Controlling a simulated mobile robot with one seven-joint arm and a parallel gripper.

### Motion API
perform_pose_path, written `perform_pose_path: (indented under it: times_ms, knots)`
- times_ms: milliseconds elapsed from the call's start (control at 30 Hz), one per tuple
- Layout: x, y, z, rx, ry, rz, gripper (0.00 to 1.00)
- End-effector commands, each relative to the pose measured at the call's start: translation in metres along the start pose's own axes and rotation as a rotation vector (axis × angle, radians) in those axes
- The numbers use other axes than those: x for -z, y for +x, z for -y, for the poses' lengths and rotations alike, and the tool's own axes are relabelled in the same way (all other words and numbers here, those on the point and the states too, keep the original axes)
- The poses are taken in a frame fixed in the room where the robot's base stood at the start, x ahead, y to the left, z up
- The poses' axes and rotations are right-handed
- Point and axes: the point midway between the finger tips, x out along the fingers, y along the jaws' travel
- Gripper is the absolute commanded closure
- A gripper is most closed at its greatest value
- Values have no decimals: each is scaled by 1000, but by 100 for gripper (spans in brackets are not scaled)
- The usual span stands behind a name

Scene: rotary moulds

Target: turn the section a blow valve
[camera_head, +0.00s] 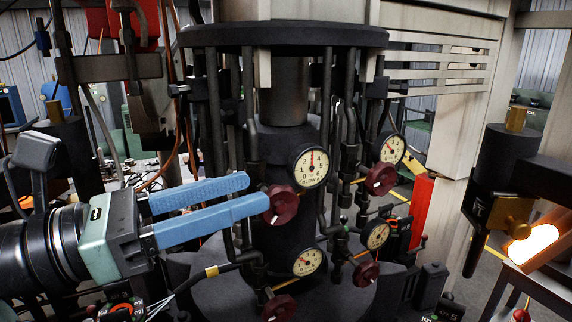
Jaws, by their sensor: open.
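A dark red round valve handwheel (283,206) sits on the central column, just below and left of a dial gauge (311,166) whose face carries small lettering that looks like "BLOW A". The gauge's red needle points nearly straight up. My gripper (256,191), with two long blue fingers, comes in from the left. The fingers are apart and nothing shows between them. The lower fingertip overlaps the wheel's left edge in the picture; I cannot tell whether it touches. The upper fingertip is above and left of the wheel.
Similar red handwheels are at right (381,180), lower right (365,273) and bottom (279,308), with further gauges (390,148) nearby. Vertical dark pipes crowd the column under a round dark plate (285,36). A glowing hot piece (533,245) is at far right.

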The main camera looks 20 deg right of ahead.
Motion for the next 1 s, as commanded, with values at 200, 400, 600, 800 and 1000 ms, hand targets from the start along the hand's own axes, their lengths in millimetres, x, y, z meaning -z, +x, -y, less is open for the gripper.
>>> perform_pose_path:
  times_ms: [200, 400, 600, 800, 1000]
  knots:
    - [20, 8, -2, 19, 0, -85, 51]
    - [20, 39, 0, 22, -2, -84, 51]
    - [24, 66, 0, 20, -3, -84, 51]
    - [26, 76, -1, 16, -1, -83, 51]
    - [27, 76, -1, 16, -1, -83, 51]
